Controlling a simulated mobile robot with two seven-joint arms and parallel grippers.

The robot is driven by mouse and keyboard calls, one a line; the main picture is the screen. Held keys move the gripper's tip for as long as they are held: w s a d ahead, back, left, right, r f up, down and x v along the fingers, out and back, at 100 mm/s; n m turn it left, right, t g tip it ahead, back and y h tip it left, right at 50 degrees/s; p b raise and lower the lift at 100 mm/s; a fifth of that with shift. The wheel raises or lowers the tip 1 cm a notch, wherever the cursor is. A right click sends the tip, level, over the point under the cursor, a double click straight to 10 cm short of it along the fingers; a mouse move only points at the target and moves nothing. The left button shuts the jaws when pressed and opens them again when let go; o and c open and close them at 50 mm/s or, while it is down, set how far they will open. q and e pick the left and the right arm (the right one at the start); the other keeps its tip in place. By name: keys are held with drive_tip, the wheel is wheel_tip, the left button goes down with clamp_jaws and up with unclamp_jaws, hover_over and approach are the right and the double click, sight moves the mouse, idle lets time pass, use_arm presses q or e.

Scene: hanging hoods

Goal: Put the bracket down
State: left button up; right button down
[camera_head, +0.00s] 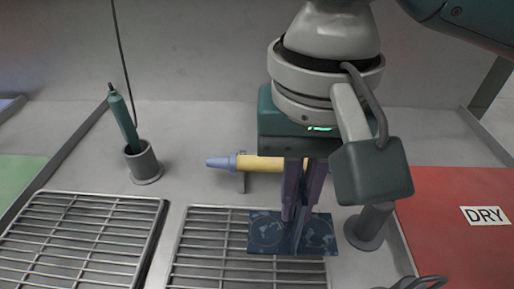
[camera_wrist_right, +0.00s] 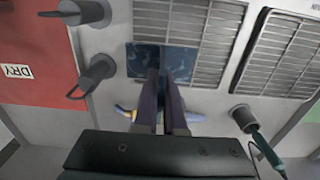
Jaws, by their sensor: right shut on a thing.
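The bracket (camera_head: 265,232) is a dark blue flat piece with pale round markings. It is at the right part of the middle wire rack in the head view. My right gripper (camera_head: 298,222) points down and its fingers are shut on the bracket's middle. In the right wrist view the bracket (camera_wrist_right: 145,58) shows beyond the tips of my right gripper (camera_wrist_right: 162,75), near a rack's edge. Whether the bracket touches the rack cannot be told. The fingers hide part of it. My left gripper is not in view.
Wire racks (camera_head: 80,240) (camera_head: 205,255) lie at left and middle. A yellow tube with a lilac tip (camera_head: 258,163) lies behind the fingers. A green tool (camera_head: 122,118) stands in a grey cup (camera_head: 143,165). A grey post (camera_head: 368,228) stands close right, beside a red "DRY" area (camera_head: 450,200).

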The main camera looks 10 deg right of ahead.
sight(292, 230)
wheel_tip(292, 230, down, 6)
drive_tip(key=shift+b, duration=0.35)
wheel_tip(292, 230, down, 4)
drive_tip(key=shift+r+b, duration=0.2)
drive_tip(key=shift+b, duration=0.25)
drive_tip(key=shift+f, duration=0.3)
drive_tip(key=shift+f, duration=0.1)
drive_tip(key=c, duration=1)
unclamp_jaws()
